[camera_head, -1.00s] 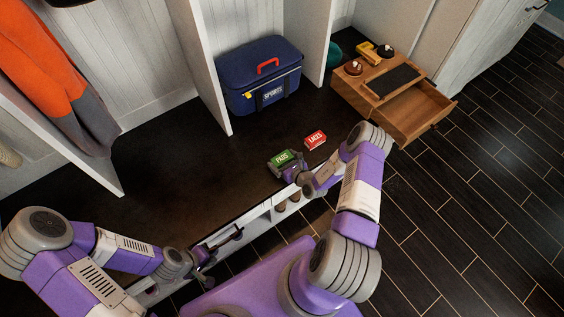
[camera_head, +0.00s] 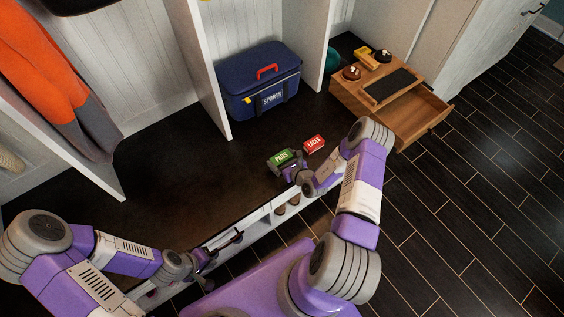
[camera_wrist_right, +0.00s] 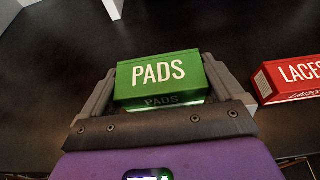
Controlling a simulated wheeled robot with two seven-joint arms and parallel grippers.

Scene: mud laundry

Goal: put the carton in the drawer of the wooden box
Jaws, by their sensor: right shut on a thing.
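A green carton marked PADS (camera_head: 281,158) is at the front of the dark bench top. It also shows in the right wrist view (camera_wrist_right: 158,76), between the two fingers of my right gripper (camera_wrist_right: 158,90), which is shut on it. A red carton marked LACES (camera_head: 314,143) lies just right of it, apart from the gripper, and is partly cut off in the right wrist view (camera_wrist_right: 292,78). The wooden box (camera_head: 352,97) stands at the bench's right end with its drawer (camera_head: 419,124) pulled out; the visible drawer floor looks empty. My left gripper (camera_head: 205,262) is low by the bench's front edge, its jaws unclear.
A blue sports bag (camera_head: 261,90) stands at the back of the bench between white dividers (camera_head: 203,70). Round dark items (camera_head: 352,72) and a yellow item (camera_head: 364,51) sit on the wooden box. The bench left of the cartons is clear.

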